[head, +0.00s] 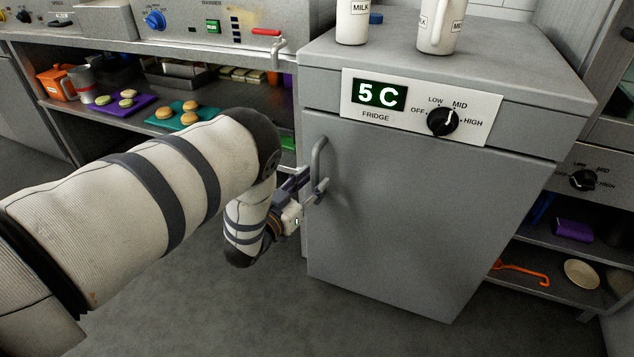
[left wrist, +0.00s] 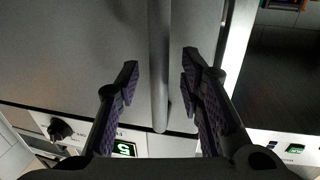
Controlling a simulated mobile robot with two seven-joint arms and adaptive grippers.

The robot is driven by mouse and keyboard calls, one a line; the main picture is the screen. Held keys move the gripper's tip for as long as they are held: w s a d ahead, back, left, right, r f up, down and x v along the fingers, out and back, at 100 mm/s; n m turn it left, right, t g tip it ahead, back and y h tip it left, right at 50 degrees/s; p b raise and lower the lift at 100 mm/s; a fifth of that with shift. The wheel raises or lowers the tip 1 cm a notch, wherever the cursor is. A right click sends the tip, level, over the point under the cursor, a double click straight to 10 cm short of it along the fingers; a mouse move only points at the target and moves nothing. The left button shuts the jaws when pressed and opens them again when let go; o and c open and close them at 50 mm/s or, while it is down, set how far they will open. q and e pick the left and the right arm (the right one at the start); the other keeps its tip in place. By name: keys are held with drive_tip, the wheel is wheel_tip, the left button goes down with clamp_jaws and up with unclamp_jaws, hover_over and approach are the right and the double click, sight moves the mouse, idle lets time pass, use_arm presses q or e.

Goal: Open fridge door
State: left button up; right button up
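The grey fridge door (head: 420,210) is shut, below a panel with a 5 C display and a dial. Its grey vertical handle (head: 317,158) is at the door's left side. My left gripper (head: 312,187) is at the lower part of the handle. In the left wrist view, the handle bar (left wrist: 159,60) runs between the two open fingers of my left gripper (left wrist: 160,78), with a gap visible on each side. The door surface (left wrist: 75,50) lies behind the bar. My right gripper is not in view.
Milk bottles (head: 437,25) stand on the fridge top (head: 480,45). On the left, a shelf holds a purple tray (head: 125,103) and a teal tray (head: 182,118) with food. Shelves with an orange tool (head: 522,271) stand at right. Floor (head: 370,325) before the fridge is clear.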

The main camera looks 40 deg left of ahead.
use_arm(q)
drive_tip(key=shift+w, duration=0.95)
clamp_jaws()
drive_tip(key=shift+s, duration=0.1)
